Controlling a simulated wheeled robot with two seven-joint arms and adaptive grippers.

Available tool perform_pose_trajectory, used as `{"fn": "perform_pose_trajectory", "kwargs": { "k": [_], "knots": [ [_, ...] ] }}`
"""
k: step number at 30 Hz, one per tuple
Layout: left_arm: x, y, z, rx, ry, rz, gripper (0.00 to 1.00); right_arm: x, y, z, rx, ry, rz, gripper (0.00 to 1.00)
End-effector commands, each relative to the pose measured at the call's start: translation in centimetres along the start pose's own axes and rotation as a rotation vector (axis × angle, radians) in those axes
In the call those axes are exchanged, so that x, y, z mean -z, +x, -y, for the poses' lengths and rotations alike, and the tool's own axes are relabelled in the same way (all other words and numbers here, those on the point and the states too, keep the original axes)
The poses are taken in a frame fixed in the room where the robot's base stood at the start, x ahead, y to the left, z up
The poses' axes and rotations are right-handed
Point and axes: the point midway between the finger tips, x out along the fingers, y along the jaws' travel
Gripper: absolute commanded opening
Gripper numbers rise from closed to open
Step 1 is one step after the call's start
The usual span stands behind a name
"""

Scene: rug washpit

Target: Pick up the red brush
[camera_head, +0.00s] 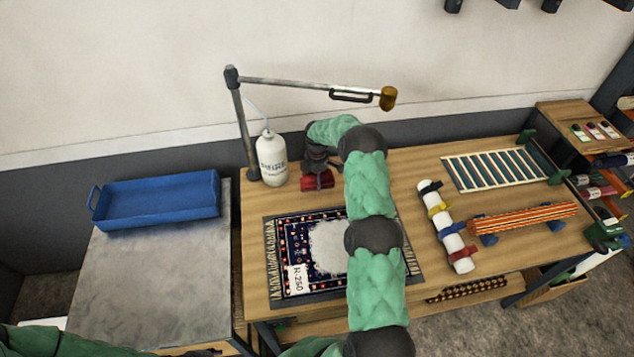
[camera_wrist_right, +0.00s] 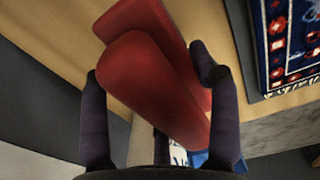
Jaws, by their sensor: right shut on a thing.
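The red brush (camera_head: 318,181) is at the back of the wooden table, to the right of the white bottle. My right gripper (camera_head: 318,168) is over it, and my arm reaches across the table to it. In the right wrist view the red brush (camera_wrist_right: 150,75) lies between the two dark fingers of my right gripper (camera_wrist_right: 155,95), which is shut on it. I cannot tell whether the brush is clear of the table. My left gripper is not in view; only a piece of green sleeve shows at the bottom left.
A white bottle (camera_head: 272,160) stands close left of the brush, by a lamp post (camera_head: 243,125). A patterned rug (camera_head: 285,262) lies in front. A white roll (camera_head: 447,227), an orange striped roll (camera_head: 525,222) and a rack (camera_head: 495,168) are at right. A blue tray (camera_head: 157,200) is at left.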

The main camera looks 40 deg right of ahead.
Motion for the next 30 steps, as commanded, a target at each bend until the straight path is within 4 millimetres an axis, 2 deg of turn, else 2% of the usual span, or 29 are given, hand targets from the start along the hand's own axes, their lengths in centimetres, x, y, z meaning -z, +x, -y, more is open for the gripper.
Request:
{"fn": "perform_pose_trajectory", "kwargs": {
  "k": [1, 9, 21, 30],
  "knots": [
    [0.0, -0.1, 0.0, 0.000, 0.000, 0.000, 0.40, 0.1, -1.1, 0.6, -0.003, 0.000, 0.000, 0.23],
    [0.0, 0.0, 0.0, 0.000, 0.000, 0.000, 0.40, 0.9, -5.1, 4.3, -0.001, -0.001, 0.000, 0.23],
    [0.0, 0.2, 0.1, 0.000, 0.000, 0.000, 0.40, 2.2, -7.7, 10.5, -0.002, 0.000, 0.000, 0.23],
    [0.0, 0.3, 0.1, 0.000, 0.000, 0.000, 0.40, 2.6, -8.4, 12.3, -0.001, 0.001, 0.000, 0.23]
  ]
}}
